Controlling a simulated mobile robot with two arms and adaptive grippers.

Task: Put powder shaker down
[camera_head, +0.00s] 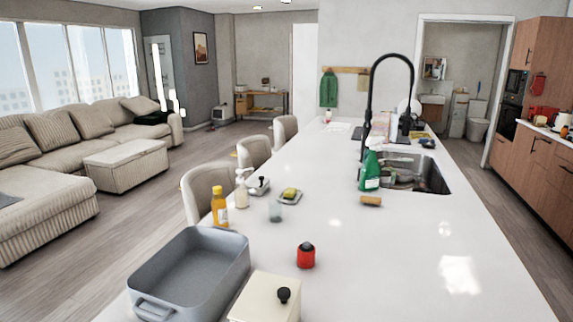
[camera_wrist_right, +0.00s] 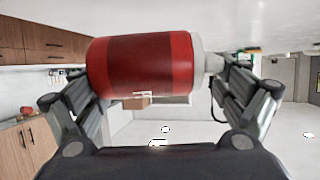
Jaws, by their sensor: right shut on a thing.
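The powder shaker (camera_wrist_right: 140,66), a red cylinder with a darker red band and a pale grey end, fills the upper middle of the right wrist view. My right gripper (camera_wrist_right: 158,82) is shut on it, with one finger at each end of it. The shaker lies sideways across that picture, and its grey end is at the right finger. Neither gripper shows in the head view, so the held shaker's height over the white island counter (camera_head: 375,265) cannot be told. My left gripper is in neither view.
On the counter stand a grey roasting pan (camera_head: 190,270), a cream box with a black knob (camera_head: 266,300), a small red jar (camera_head: 306,257), a yellow bottle (camera_head: 219,207), and a green bottle (camera_head: 370,172) by the sink (camera_head: 425,175). The right front of the counter is clear.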

